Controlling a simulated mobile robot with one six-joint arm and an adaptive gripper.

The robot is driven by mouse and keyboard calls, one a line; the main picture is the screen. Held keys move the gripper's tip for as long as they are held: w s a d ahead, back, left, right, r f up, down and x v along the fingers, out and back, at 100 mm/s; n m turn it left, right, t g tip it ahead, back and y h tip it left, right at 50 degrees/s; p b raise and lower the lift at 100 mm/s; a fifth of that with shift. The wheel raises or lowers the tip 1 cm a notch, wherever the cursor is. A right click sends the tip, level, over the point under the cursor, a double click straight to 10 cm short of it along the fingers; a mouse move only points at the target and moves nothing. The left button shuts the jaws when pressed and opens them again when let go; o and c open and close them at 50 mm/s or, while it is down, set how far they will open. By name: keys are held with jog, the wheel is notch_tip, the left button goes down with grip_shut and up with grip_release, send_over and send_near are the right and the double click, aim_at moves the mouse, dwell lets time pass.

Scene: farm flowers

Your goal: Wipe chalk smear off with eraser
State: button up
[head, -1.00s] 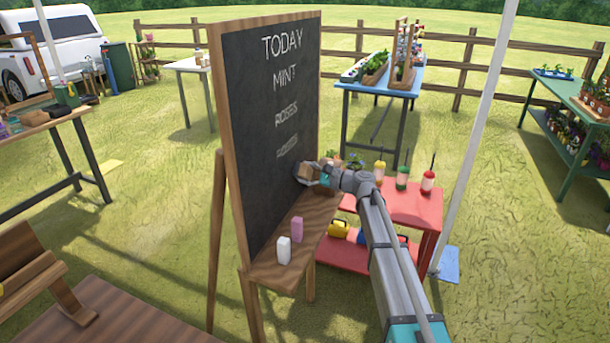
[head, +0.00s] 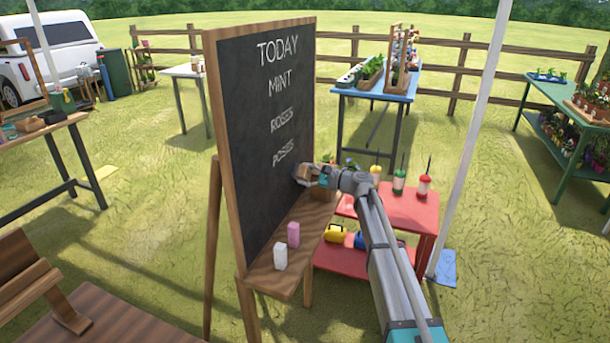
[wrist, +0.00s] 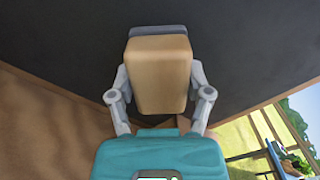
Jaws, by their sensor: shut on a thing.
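The chalkboard (head: 265,185) stands on a wooden easel and bears white lettering. Its lowest word (head: 284,152) looks slanted and slightly smudged; I cannot make out a separate chalk smear. My gripper (head: 308,173) is at the board's lower right, below that word. It is shut on the eraser (wrist: 158,75), a tan wooden block with a grey pad (wrist: 157,31). In the wrist view the fingers clasp the block from both sides and the pad faces the dark board. I cannot tell whether the pad touches it.
A pink block (head: 293,234) and a white block (head: 280,256) stand on the easel's ledge (head: 275,280), below and left of my gripper. A red table (head: 405,208) with bottles is close behind my arm. A white pole (head: 475,140) stands to the right.

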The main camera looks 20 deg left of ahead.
aim_at(277, 195)
jog(key=shift+s, duration=0.1)
jog(key=shift+s, duration=1.7)
jog(key=shift+s, duration=0.1)
jog(key=shift+s+a, duration=0.2)
jog(key=shift+s, duration=0.65)
jog(key=shift+s+a, duration=0.15)
jog(key=shift+s, duration=0.65)
jog(key=shift+s, duration=0.1)
jog(key=shift+s, duration=1.7)
jog(key=shift+s+a, duration=0.15)
jog(key=shift+s, duration=0.75)
jog(key=shift+s+a, duration=0.15)
jog(key=shift+s, duration=0.7)
